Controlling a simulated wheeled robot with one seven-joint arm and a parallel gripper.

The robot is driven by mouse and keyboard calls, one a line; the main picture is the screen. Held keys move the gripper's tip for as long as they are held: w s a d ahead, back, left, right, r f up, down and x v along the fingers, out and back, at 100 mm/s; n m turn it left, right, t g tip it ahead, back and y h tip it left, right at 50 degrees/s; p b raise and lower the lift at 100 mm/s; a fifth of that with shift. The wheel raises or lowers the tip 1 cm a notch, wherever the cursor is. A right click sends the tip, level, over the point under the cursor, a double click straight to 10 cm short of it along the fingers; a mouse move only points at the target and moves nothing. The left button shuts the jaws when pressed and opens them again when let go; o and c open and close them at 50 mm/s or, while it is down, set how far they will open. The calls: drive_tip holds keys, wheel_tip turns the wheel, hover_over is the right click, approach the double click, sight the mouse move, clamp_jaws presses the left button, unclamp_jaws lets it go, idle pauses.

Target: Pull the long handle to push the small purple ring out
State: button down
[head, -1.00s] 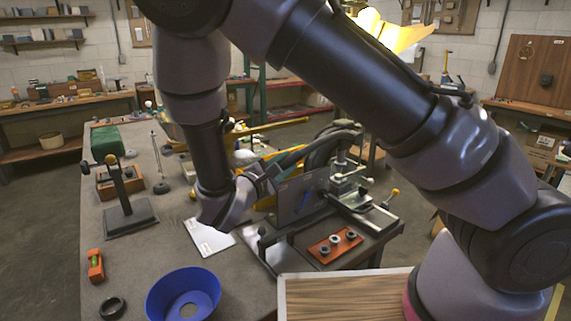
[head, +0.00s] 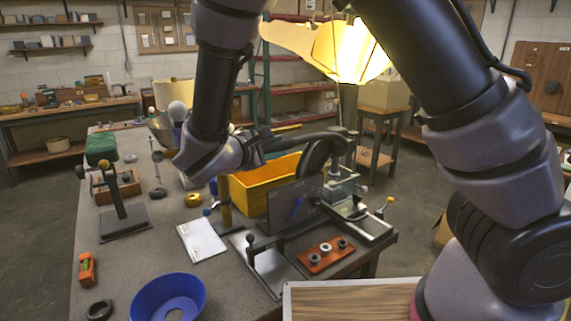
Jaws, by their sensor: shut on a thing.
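The press fixture stands at the right end of the bench, with a grey upright plate (head: 278,210) facing me. A dark long handle (head: 310,140) runs left from its top, beside a black curved part (head: 319,153). My gripper (head: 262,143) is high at the left of the fixture, above the yellow bin, and is shut on the handle's left end. The fingertips are small and dark here, so the exact grip is unclear. I cannot make out the small purple ring; the plate and the black part hide the inside of the fixture.
An orange tray with rings (head: 310,263), a white sheet (head: 203,241), a blue bowl (head: 142,306) and a yellow bin (head: 250,199) are around the fixture. A wooden board (head: 350,300) lies at the front.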

drive_tip(key=d+r+g+y, duration=0.1)
drive_tip(key=r, duration=0.2)
drive_tip(key=w+d+r+g+y, duration=0.1)
drive_tip(key=r, duration=0.2)
drive_tip(key=w+d+r+m+g+y, duration=0.1)
drive_tip(key=r, duration=0.3)
drive_tip(key=shift+w+d, duration=0.2)
drive_tip(key=shift+d, duration=0.1)
drive_tip(key=w+d+r+m+g+y, duration=0.1)
drive_tip(key=w+d+r+g+y, duration=0.1)
drive_tip(key=d+r, duration=0.4)
drive_tip(key=shift+w+r+y, duration=0.5)
drive_tip(key=shift+w+r, duration=0.25)
drive_tip(key=shift+w, duration=0.3)
drive_tip(key=c, duration=0.5)
unclamp_jaws()
drive_tip(key=shift+g, duration=0.3)
drive_tip(key=shift+c, duration=0.2)
drive_tip(key=s+a+f+v, duration=0.1)
drive_tip(key=v, duration=1.1)
drive_tip(key=shift+s+a+f, duration=0.25)
drive_tip(key=shift+a, duration=0.05)
